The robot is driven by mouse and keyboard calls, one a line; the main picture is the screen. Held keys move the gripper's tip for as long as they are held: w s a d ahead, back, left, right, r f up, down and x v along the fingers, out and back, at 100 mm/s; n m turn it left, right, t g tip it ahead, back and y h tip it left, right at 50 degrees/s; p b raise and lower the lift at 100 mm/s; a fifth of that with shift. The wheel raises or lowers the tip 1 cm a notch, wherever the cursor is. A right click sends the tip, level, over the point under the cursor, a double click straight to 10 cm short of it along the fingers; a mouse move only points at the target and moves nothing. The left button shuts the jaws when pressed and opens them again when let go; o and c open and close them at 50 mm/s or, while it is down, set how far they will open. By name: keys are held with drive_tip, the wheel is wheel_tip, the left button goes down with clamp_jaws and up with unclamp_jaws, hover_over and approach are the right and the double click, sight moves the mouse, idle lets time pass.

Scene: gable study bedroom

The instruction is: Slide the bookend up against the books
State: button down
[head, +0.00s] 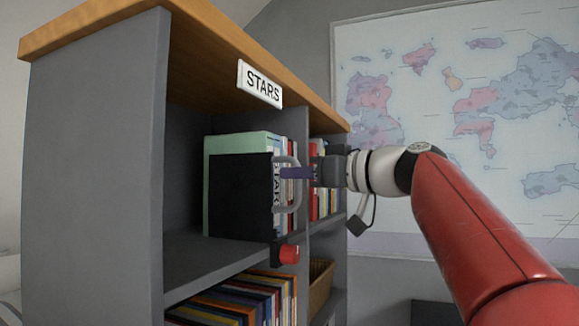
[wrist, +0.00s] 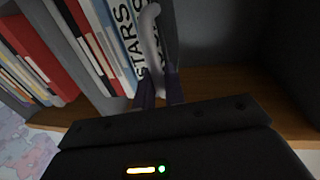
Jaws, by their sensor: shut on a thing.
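The bookend (head: 238,197) is a black upright plate with a grey loop handle (head: 291,208) at its front edge. It stands on the middle shelf at the left end of the books (head: 243,139). A pale green book is nearest and shows above and behind the plate. I cannot tell whether plate and book touch. My gripper (head: 292,173) reaches in from the right and is shut on the handle. In the wrist view, the handle (wrist: 151,22) rises between my dark fingers (wrist: 160,90), beside spines marked STARS (wrist: 124,35).
The shelf left of the bookend (head: 195,262) is bare. A STARS sign (head: 260,83) hangs on the top edge. An upright divider (head: 301,170) stands right of the books. More books (head: 235,303) fill the lower shelf.

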drive_tip(key=shift+w+d, duration=0.1)
drive_tip(key=shift+w, duration=0.05)
drive_tip(key=c, duration=1.6)
unclamp_jaws()
drive_tip(key=shift+o, duration=0.2)
drive_tip(key=shift+d, duration=0.1)
drive_tip(key=b+v, duration=0.1)
drive_tip(key=v, duration=0.6)
drive_tip(key=shift+s+d, duration=0.2)
drive_tip(key=shift+d, duration=0.05)
drive_tip(key=shift+s, duration=0.1)
